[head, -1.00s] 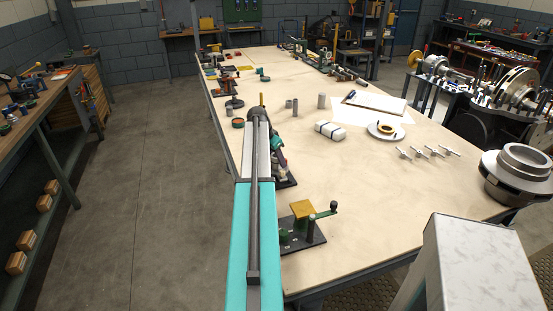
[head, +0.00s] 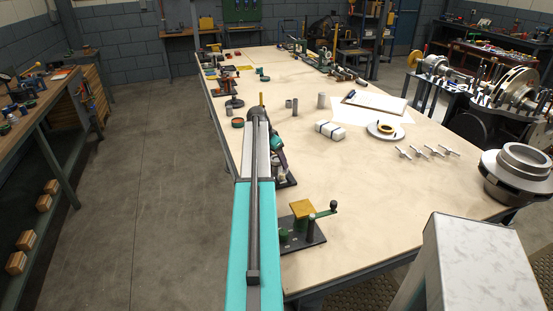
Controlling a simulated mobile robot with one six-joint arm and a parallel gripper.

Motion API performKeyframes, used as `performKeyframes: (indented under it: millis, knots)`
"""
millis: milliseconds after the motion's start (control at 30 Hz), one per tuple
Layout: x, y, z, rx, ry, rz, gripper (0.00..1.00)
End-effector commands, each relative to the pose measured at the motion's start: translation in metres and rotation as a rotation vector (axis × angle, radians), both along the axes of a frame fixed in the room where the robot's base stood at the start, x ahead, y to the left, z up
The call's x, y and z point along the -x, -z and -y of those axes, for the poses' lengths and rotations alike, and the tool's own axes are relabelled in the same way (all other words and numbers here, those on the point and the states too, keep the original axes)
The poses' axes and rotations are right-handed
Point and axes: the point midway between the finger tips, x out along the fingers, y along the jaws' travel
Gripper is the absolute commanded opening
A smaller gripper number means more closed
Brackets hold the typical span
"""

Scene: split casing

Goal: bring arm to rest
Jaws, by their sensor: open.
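My arm (head: 254,215), teal and grey, reaches from the bottom of the head view over the left edge of the workbench. Its far joint (head: 257,113) is dark. A teal wrist part (head: 277,144) shows just right of the arm. My gripper (head: 281,171) is small and partly hidden beside the arm, low over the bench's left side. It is open; I see nothing held in it, though its fingertips are hard to make out.
A dark fixture with a yellow block (head: 302,209) and a crank stands right of my arm. A white wrapped block (head: 329,130), a plate with a ring (head: 386,130) and several small metal parts lie further right on the bench (head: 400,200). Floor (head: 150,200) is clear left.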

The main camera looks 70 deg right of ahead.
Motion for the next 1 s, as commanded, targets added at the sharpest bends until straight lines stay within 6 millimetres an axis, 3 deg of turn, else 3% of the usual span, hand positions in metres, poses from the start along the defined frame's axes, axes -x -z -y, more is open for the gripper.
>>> performKeyframes:
  millis: [1000]
  knots:
    - [0.0,-0.049,0.0,0.001,0.0,0.0,0.65]
